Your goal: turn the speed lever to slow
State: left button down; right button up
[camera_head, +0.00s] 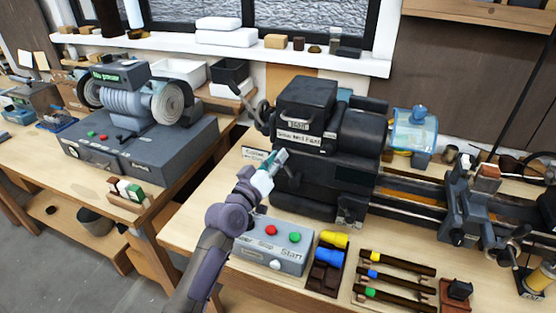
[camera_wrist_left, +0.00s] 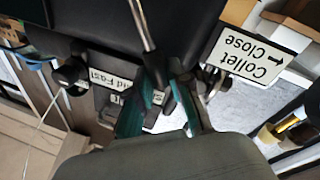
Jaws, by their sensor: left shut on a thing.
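The lathe's dark headstock (camera_head: 325,165) stands on the bench in the middle of the head view. My left gripper (camera_head: 281,156) is at its front left side. In the left wrist view its teal fingers (camera_wrist_left: 158,88) are closed around the dark end of the speed lever, whose thin metal rod (camera_wrist_left: 145,25) runs up out of the fingers. The lever is hidden behind my gripper in the head view. A label plate (camera_wrist_left: 108,92) behind the fingers is partly covered; the word "Fast" shows on it. My right gripper is not in view.
A "Collet Close" sign (camera_wrist_left: 248,55) is right of the fingers in the wrist view. A grey button box (camera_head: 270,245) stands below my left gripper, with several colour-banded tools (camera_head: 395,270) to its right. A grinder (camera_head: 135,115) stands on the left bench.

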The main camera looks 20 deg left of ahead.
pick_arm(q)
jog(key=c, duration=1.1)
grip_release()
jog(key=shift+a, duration=0.15)
jog(key=shift+o, duration=0.2)
jog(key=v, duration=1.2)
